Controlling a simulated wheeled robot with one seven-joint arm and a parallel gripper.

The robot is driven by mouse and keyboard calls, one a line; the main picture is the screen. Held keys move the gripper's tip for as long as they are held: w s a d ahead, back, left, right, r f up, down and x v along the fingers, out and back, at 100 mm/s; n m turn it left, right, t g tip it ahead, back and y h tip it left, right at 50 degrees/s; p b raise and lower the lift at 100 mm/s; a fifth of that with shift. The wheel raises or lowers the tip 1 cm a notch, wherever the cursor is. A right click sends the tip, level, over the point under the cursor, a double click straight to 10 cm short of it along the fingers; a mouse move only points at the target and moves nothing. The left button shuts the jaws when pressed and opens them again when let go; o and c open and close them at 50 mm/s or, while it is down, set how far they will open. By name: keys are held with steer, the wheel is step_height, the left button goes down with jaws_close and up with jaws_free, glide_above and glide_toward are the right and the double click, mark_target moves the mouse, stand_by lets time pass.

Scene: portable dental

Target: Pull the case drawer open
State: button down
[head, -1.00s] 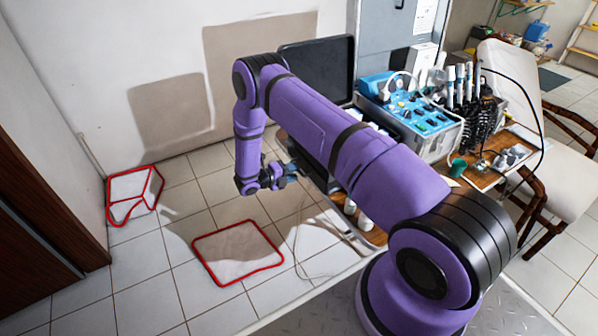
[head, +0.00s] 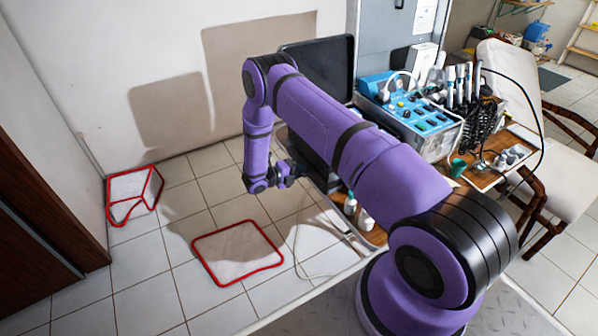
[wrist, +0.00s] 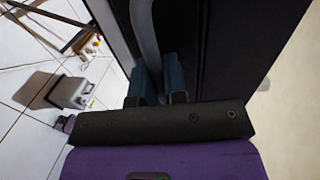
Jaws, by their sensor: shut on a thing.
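The portable dental case has a silver body (head: 436,147) with a blue instrument panel and stands on the wooden table. My gripper (head: 297,170) is at the left side of the table, low beside a dark upright panel (head: 305,150); my arm hides much of this area. In the wrist view, my gripper's blue fingers (wrist: 160,80) are closed around a grey curved bar (wrist: 146,40), which looks like a handle. A black flat face (wrist: 238,45) lies right beside the bar. I cannot tell how far the drawer is open.
A large black panel (head: 325,75) stands behind my arm. Small white bottles (head: 367,217), a green cup (head: 458,167) and upright handpieces are on the table (head: 485,178). Red-edged white items (head: 238,252) lie on the tiled floor at left, with free floor around them.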

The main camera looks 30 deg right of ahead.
steer(key=f+v, duration=0.2)
steer(key=v, duration=0.8)
steer(key=a+f+v, duration=0.1)
steer(key=f+v, duration=0.1)
steer(key=v, duration=0.8)
steer(key=shift+a, duration=0.25)
steer(key=shift+f, duration=0.15)
steer(key=c, duration=1.2)
jaws_free()
steer(key=v, duration=1.1)
